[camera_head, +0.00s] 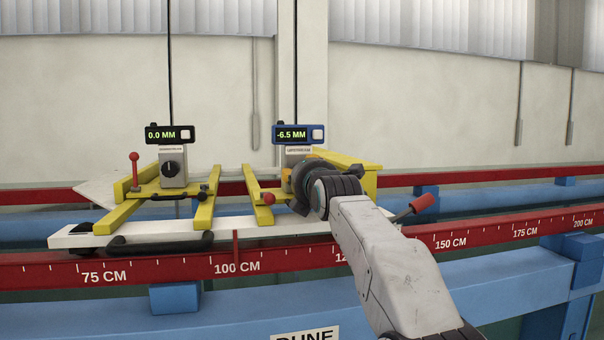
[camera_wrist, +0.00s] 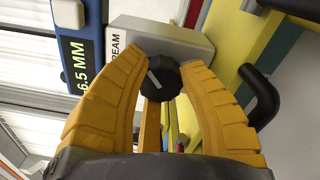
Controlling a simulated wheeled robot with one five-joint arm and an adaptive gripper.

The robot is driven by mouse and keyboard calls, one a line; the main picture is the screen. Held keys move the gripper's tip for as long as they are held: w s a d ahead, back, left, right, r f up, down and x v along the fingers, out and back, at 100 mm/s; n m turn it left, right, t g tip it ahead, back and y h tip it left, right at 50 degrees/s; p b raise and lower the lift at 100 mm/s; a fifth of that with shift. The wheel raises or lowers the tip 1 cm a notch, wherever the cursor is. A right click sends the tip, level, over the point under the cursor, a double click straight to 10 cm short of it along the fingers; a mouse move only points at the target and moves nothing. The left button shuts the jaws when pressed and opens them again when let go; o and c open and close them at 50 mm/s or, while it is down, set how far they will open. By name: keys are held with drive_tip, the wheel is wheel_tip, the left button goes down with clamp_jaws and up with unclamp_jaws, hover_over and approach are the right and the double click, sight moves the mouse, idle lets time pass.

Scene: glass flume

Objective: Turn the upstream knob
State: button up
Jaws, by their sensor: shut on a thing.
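The upstream knob (camera_wrist: 163,78) is black with a pale pointer line, on a grey box (camera_wrist: 172,38) whose label ends in "REAM" in the wrist view. My gripper (camera_wrist: 158,70) has its orange fingers closed around the knob, one on each side. In the head view my gripper (camera_head: 298,184) is in front of the right-hand gauge post and hides the knob. The blue display (camera_head: 298,134) above reads -6.5 MM; part of this display (camera_wrist: 76,58) shows in the wrist view.
To the left stands a second grey box with a black knob (camera_head: 172,167), under a black display (camera_head: 170,134) reading 0.0 MM. A red-tipped lever (camera_head: 134,158) stands beside it. Yellow bars (camera_head: 205,210) and a white carriage (camera_head: 75,235) sit over the red scale rail (camera_head: 190,267). A black handle (camera_wrist: 262,98) is near my gripper.

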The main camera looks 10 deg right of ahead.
drive_tip(key=n, duration=0.5)
drive_tip(key=shift+f+n, duration=0.15)
drive_tip(key=shift+n, duration=1.15)
drive_tip(key=shift+f, duration=0.15)
drive_tip(key=o, duration=1.2)
drive_tip(key=shift+w, duration=0.1)
drive_tip(key=shift+s+r, duration=0.2)
drive_tip(key=shift+s, duration=0.65)
drive_tip(key=s, duration=1)
drive_tip(key=shift+s, duration=0.2)
drive_tip(key=shift+f, duration=0.1)
